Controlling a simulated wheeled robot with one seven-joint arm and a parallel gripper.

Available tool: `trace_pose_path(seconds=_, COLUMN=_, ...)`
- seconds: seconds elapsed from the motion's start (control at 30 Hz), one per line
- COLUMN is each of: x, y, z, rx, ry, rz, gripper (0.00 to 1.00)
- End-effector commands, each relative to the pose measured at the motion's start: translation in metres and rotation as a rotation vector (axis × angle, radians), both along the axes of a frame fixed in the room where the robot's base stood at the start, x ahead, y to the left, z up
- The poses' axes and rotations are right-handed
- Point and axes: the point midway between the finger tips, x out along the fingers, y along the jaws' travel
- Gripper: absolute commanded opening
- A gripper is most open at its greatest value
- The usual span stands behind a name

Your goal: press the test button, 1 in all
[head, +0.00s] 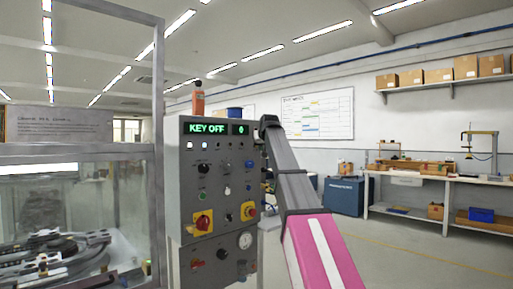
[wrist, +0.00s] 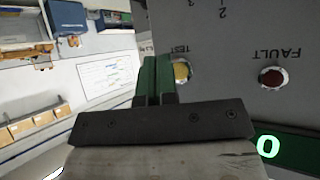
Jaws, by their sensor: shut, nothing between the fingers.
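The test button (wrist: 181,72) is a small yellow round button in a metal ring on the grey control panel (wrist: 225,50). The gripper is hidden there.
A dark red FAULT lamp (wrist: 272,77) sits right of the button in the wrist view. The panel display (head: 207,128) reads KEY OFF. Red knobs on yellow plates (head: 203,222) are lower down. A glass enclosure (head: 70,200) stands left. Open floor (head: 420,255) is at the right.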

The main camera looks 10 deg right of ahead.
Motion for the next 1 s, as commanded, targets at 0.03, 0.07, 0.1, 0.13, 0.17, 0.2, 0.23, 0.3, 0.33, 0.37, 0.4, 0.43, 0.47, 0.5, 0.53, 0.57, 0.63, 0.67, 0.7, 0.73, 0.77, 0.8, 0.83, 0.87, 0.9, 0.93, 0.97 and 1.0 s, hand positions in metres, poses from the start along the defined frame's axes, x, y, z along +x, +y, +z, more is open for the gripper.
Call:
trace_pose_path(seconds=0.03, x=-0.0001, y=0.0000, z=-0.0001, rx=0.000, ry=0.000, rz=0.000, gripper=0.00)
trace_pose_path(seconds=0.07, x=0.0000, y=0.0000, z=0.0000, rx=0.000, ry=0.000, rz=0.000, gripper=0.00)
trace_pose_path(seconds=0.1, x=0.0000, y=0.0000, z=0.0000, rx=0.000, ry=0.000, rz=0.000, gripper=0.00)
trace_pose_path(seconds=0.13, x=0.0000, y=0.0000, z=0.0000, rx=0.000, ry=0.000, rz=0.000, gripper=0.00)
trace_pose_path(seconds=0.17, x=0.0000, y=0.0000, z=0.0000, rx=0.000, ry=0.000, rz=0.000, gripper=0.00)
trace_pose_path(seconds=0.2, x=0.0000, y=0.0000, z=0.0000, rx=0.000, ry=0.000, rz=0.000, gripper=0.00)
trace_pose_path(seconds=0.23, x=0.0000, y=0.0000, z=0.0000, rx=0.000, ry=0.000, rz=0.000, gripper=0.00)
trace_pose_path(seconds=0.3, x=0.0000, y=0.0000, z=0.0000, rx=0.000, ry=0.000, rz=0.000, gripper=0.00)
trace_pose_path(seconds=0.33, x=0.0000, y=0.0000, z=0.0000, rx=0.000, ry=0.000, rz=0.000, gripper=0.00)
trace_pose_path(seconds=0.37, x=0.0000, y=0.0000, z=0.0000, rx=0.000, ry=0.000, rz=0.000, gripper=0.00)
trace_pose_path(seconds=0.4, x=0.0000, y=0.0000, z=0.0000, rx=0.000, ry=0.000, rz=0.000, gripper=0.00)
trace_pose_path(seconds=0.43, x=0.0000, y=0.0000, z=0.0000, rx=0.000, ry=0.000, rz=0.000, gripper=0.00)
trace_pose_path(seconds=0.47, x=0.0000, y=0.0000, z=0.0000, rx=0.000, ry=0.000, rz=0.000, gripper=0.00)
trace_pose_path(seconds=0.5, x=0.0000, y=0.0000, z=0.0000, rx=0.000, ry=0.000, rz=0.000, gripper=0.00)
trace_pose_path(seconds=0.53, x=0.0001, y=0.0000, z=-0.0001, rx=0.000, ry=0.000, rz=0.000, gripper=0.00)
trace_pose_path(seconds=0.57, x=0.0003, y=0.0001, z=0.0000, rx=0.000, ry=0.000, rz=0.000, gripper=0.00)
trace_pose_path(seconds=0.63, x=0.0014, y=0.0008, z=0.0002, rx=0.000, ry=0.000, rz=0.000, gripper=0.00)
trace_pose_path(seconds=0.67, x=0.0021, y=0.0013, z=0.0002, rx=0.000, ry=0.000, rz=0.000, gripper=0.00)
trace_pose_path(seconds=0.7, x=0.0031, y=0.0020, z=0.0003, rx=0.000, ry=0.000, rz=0.000, gripper=0.00)
trace_pose_path(seconds=0.73, x=0.0040, y=0.0026, z=0.0004, rx=0.000, ry=0.000, rz=0.000, gripper=0.00)
trace_pose_path(seconds=0.77, x=0.0049, y=0.0032, z=0.0005, rx=0.000, ry=0.000, rz=0.000, gripper=0.00)
trace_pose_path(seconds=0.8, x=0.0059, y=0.0039, z=0.0005, rx=0.000, ry=0.000, rz=0.000, gripper=0.00)
trace_pose_path(seconds=0.83, x=0.0066, y=0.0044, z=0.0005, rx=0.000, ry=0.000, rz=0.000, gripper=0.00)
trace_pose_path(seconds=0.87, x=0.0070, y=0.0047, z=0.0004, rx=0.000, ry=0.000, rz=0.000, gripper=0.00)
trace_pose_path(seconds=0.9, x=0.0072, y=0.0049, z=0.0004, rx=0.000, ry=0.000, rz=0.000, gripper=0.00)
trace_pose_path(seconds=0.93, x=0.0072, y=0.0050, z=0.0004, rx=0.000, ry=0.000, rz=0.000, gripper=0.00)
trace_pose_path(seconds=0.97, x=0.0071, y=0.0049, z=0.0003, rx=0.000, ry=0.000, rz=0.000, gripper=0.00)
trace_pose_path(seconds=1.0, x=0.0070, y=0.0049, z=0.0002, rx=0.000, ry=0.000, rz=0.000, gripper=0.00)
